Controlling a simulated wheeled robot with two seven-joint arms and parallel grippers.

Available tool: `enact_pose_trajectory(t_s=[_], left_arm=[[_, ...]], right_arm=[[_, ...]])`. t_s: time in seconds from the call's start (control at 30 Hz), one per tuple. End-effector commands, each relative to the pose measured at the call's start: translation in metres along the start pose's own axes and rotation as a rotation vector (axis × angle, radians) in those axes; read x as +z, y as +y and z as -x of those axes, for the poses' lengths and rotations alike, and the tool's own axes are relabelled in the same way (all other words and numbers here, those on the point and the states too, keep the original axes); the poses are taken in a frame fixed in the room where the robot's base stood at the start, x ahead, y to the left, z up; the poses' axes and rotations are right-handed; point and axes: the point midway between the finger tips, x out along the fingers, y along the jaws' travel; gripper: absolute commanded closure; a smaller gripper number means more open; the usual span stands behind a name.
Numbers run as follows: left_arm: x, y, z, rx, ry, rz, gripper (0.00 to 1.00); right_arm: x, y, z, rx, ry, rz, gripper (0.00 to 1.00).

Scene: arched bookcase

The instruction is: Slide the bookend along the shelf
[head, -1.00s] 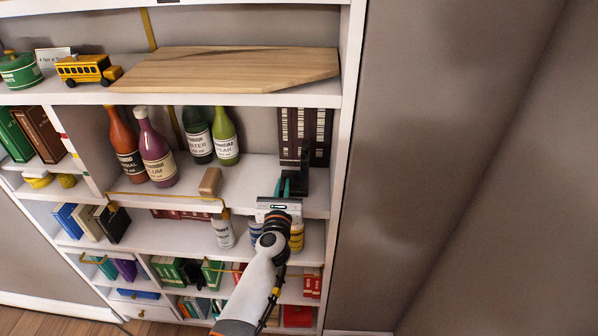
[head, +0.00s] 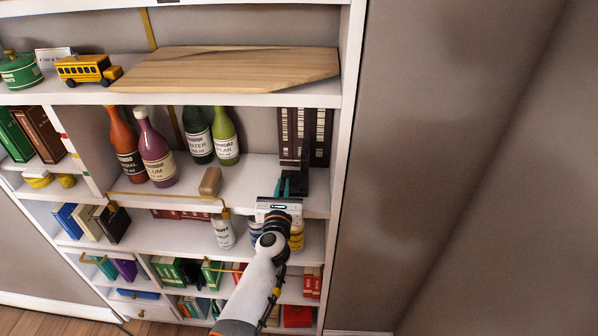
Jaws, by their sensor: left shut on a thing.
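The black bookend (head: 302,180) stands at the right end of the bottle shelf (head: 250,172), close to the shelf's right side wall. It is in front of dark brown books (head: 320,138) that stand upright against the back. My left gripper (head: 283,188) reaches in from below, over the shelf's front edge, and its teal fingers are shut on the bookend's near part. The gripper and its pale body hide part of the bookend's lower front. My right gripper is not in view.
A small tan block (head: 210,181) lies left of my gripper near the shelf's front edge. Red (head: 123,146), purple (head: 155,150), dark green (head: 198,137) and light green (head: 225,137) bottles stand further left. A wooden board (head: 220,68) lies on the shelf above.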

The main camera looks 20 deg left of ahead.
Motion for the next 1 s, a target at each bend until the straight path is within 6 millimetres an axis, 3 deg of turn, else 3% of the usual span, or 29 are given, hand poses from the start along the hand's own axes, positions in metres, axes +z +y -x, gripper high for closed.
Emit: enact_pose_trajectory(t_s=[0.57,1.0], left_arm=[[0.001,0.000,0.001,0.000,-0.002,0.000,1.00],[0.001,-0.016,0.000,-0.002,-0.002,-0.001,1.00]], right_arm=[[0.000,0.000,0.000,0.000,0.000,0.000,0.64],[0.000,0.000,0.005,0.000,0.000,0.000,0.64]])
